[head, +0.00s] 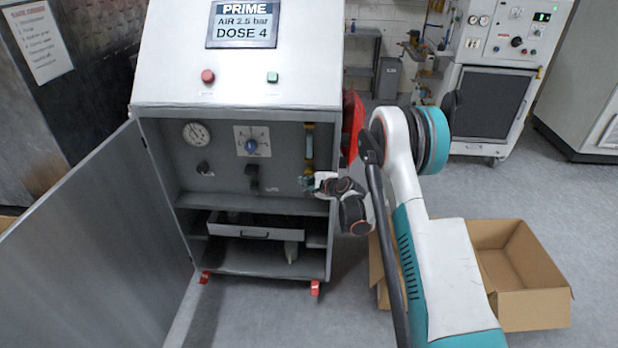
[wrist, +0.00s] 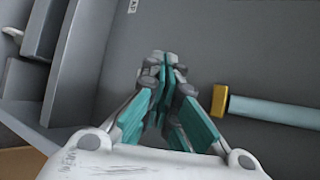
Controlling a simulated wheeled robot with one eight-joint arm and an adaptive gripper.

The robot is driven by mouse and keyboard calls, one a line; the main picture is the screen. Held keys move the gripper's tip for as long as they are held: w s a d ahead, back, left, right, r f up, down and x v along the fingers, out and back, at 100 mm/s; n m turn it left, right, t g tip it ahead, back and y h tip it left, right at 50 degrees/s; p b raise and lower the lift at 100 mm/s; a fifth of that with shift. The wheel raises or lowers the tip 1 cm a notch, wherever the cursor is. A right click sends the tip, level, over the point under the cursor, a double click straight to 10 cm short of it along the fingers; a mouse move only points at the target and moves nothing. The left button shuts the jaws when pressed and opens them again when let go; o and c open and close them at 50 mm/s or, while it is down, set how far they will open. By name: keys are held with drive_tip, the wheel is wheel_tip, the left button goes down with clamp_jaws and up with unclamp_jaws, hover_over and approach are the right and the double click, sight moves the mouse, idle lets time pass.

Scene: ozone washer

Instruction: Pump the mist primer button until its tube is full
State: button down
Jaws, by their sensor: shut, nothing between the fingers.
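The mist tube (head: 309,145) is a pale blue upright cylinder with yellow ends on the right of the cabinet's inner panel. It shows lying sideways in the wrist view (wrist: 275,112), with one yellow end (wrist: 219,104) close beside my fingers. My gripper (head: 311,184) is shut and empty, just below the tube at the panel. In the wrist view its teal fingertips (wrist: 163,66) meet and point at the grey panel. I cannot make out the primer button; my fingers may cover it. I cannot tell whether the fingertips touch anything, nor how full the tube is.
The cabinet's screen (head: 241,24) reads PRIME, AIR 2.5 bar, DOSE 4. The panel also carries a gauge (head: 196,133), a blue knob (head: 251,146) and a black handle (head: 253,178). The cabinet door (head: 100,235) stands open left. A cardboard box (head: 530,307) lies right.

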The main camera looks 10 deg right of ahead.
drive_tip(key=shift+w+d, duration=0.15)
drive_tip(key=shift+w, duration=0.3)
idle(0.5)
drive_tip(key=shift+w+d+r, duration=0.25)
drive_tip(key=shift+w+r, duration=0.1)
drive_tip(key=shift+w, duration=0.05)
idle(1.0)
drive_tip(key=shift+s, duration=0.1)
drive_tip(key=shift+s+a+f, duration=0.15)
drive_tip(key=shift+s+f, duration=0.05)
drive_tip(key=shift+s, duration=0.25)
drive_tip(key=shift+s+a+f, duration=0.15)
drive_tip(key=shift+s, duration=0.25)
drive_tip(key=shift+s+a, duration=0.3)
drive_tip(key=shift+s, duration=0.5)
drive_tip(key=shift+s+a, duration=0.25)
drive_tip(key=shift+s, duration=0.6)
drive_tip(key=shift+s+a, duration=0.3)
drive_tip(key=shift+s, duration=0.5)
